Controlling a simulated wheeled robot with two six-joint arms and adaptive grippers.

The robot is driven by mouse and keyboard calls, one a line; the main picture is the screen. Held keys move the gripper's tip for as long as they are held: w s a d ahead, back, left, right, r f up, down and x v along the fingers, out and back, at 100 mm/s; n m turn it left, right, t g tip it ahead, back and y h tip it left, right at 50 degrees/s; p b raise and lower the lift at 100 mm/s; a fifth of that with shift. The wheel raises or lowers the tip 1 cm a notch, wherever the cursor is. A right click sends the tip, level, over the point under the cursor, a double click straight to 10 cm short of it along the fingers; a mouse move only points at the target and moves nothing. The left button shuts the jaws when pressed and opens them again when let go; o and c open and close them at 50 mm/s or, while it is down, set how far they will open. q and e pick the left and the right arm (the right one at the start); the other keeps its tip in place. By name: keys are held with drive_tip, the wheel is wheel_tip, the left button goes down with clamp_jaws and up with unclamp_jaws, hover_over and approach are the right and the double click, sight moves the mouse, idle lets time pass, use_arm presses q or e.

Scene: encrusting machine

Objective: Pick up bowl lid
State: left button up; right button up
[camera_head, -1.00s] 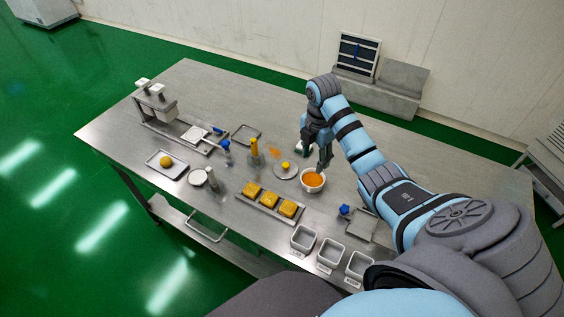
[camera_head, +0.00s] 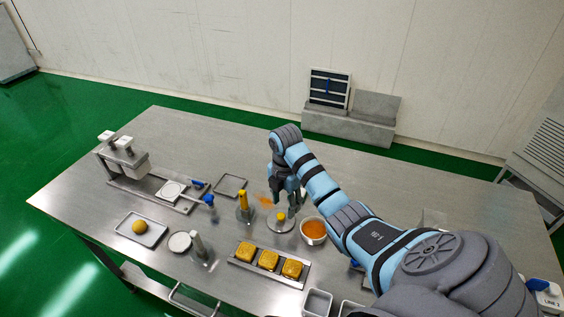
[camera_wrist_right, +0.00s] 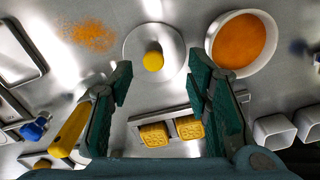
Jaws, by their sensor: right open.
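The bowl lid (camera_head: 273,226) is a round steel disc with a yellow knob, lying on the steel table left of the bowl. In the right wrist view the lid (camera_wrist_right: 134,42) lies flat, with its knob (camera_wrist_right: 153,60) just beyond the fingertips. My right gripper (camera_head: 285,204) is above the lid, pointing down, open and empty; its two green fingers (camera_wrist_right: 160,72) are spread wide in the wrist view. The white bowl (camera_head: 313,231) holds orange filling and stands uncovered close to the lid's right. My left gripper is not in view.
A tray with yellow square cakes (camera_head: 243,262) lies in front of the lid. A yellow-handled tool (camera_head: 243,203) stands at its left. Orange crumbs (camera_wrist_right: 90,36) lie beside it. Grey containers (camera_head: 317,302) are at the front.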

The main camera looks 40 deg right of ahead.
sight(281, 215)
drive_tip(key=f, duration=0.3)
drive_tip(key=w+a+f, duration=0.1)
drive_tip(key=f, duration=0.1)
drive_tip(key=shift+f+b, duration=0.3)
drive_tip(key=shift+f, duration=0.05)
drive_tip(key=shift+s+r, duration=0.1)
drive_tip(key=shift+s, duration=0.1)
drive_tip(key=shift+c, duration=0.8)
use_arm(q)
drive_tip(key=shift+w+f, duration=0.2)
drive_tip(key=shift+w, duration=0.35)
use_arm(e)
clamp_jaws()
